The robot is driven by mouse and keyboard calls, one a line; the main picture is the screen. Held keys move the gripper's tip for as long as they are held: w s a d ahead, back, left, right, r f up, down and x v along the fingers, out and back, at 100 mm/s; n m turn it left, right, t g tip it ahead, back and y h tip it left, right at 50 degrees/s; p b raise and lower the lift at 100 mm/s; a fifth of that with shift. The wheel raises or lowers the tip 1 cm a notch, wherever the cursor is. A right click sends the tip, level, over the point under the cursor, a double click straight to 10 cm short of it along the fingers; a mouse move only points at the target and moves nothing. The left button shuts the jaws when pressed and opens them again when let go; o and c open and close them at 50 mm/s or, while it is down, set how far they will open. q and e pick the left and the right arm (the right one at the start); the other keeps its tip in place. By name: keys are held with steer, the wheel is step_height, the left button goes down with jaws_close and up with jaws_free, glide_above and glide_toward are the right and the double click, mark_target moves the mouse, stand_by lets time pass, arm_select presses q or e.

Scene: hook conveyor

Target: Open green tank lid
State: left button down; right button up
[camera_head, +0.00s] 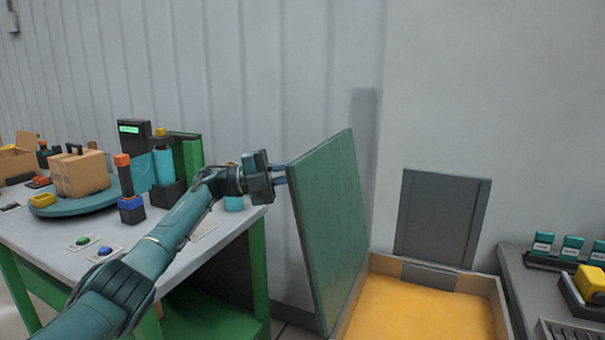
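The green tank lid (330,220) stands raised and steeply tilted in the middle of the camera_head view, a large flat green panel. My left gripper (281,175) is at the lid's upper left edge. Its two bluish fingers show a small gap between them, and their tips meet or pass behind the edge. I cannot tell whether they are shut on part of the lid. My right gripper is not in view.
A workbench (215,238) with a turntable (75,207), cardboard box (80,175) and bottles is on the left. A grey counter (530,290) is at right.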

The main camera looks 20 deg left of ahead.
arm_select(q)
steer(key=shift+a+r, duration=0.1)
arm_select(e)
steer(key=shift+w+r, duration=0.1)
arm_select(q)
steer(key=c, duration=1.9)
jaws_free()
steer(key=o, duration=0.5)
steer(key=shift+c, duration=0.2)
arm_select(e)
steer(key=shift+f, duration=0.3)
arm_select(q)
steer(key=b+v, duration=0.2)
steer(key=v, duration=1.1)
steer(key=shift+b, duration=0.4)
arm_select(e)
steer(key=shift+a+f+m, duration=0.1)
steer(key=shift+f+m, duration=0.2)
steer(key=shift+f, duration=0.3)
